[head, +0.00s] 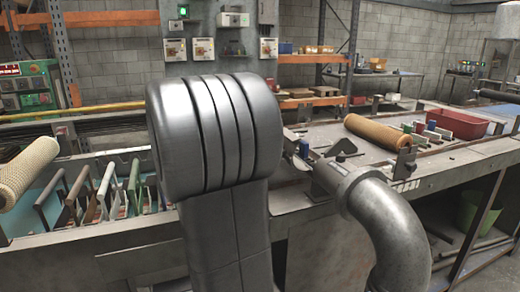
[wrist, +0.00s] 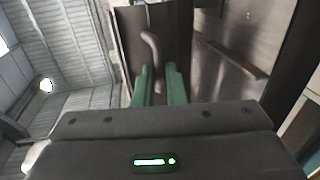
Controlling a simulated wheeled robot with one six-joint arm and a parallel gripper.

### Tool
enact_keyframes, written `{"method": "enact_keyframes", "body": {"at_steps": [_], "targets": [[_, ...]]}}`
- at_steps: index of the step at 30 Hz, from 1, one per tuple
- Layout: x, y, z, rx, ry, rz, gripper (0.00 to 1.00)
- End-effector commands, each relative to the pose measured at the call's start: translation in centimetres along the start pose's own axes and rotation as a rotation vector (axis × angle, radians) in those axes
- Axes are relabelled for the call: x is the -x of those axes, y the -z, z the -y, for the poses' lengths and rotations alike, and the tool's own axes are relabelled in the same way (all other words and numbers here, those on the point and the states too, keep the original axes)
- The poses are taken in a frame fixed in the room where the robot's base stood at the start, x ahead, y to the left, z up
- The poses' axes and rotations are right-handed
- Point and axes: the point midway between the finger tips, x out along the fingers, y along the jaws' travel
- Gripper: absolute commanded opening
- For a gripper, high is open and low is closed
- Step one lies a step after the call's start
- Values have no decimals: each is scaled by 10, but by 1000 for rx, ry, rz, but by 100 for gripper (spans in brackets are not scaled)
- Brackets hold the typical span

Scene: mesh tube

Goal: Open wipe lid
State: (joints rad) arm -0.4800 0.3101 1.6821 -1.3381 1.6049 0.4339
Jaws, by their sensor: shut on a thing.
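In the wrist view my gripper (wrist: 159,75) has its two green fingers close together, with a narrow gap between them. A curved grey metal handle (wrist: 151,41) runs down into that gap, and the gripper is shut on it. The handle stands in front of a dark metal panel (wrist: 128,38), which may be the wipe lid; I cannot tell how far open it is. In the head view my arm fills the middle and the gripper is not visible. I cannot make out a wipe lid in the head view.
In the head view a long metal bench (head: 425,165) runs to the right, bearing a tan mesh roll (head: 378,139) and a red tray (head: 458,122). A rack of upright coloured frames (head: 108,188) stands at left.

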Motion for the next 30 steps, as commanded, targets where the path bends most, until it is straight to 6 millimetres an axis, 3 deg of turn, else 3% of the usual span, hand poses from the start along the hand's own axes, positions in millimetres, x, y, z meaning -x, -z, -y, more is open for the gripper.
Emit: {"method": "enact_keyframes", "body": {"at_steps": [17, 18, 21, 30], "targets": [[-3, -2, 5, 5, 4, 9, 0], [-3, -2, 5, 5, 4, 9, 17], [-2, -1, 5, 4, 3, 8, 33], [0, -1, 4, 1, 1, 4, 33]]}}
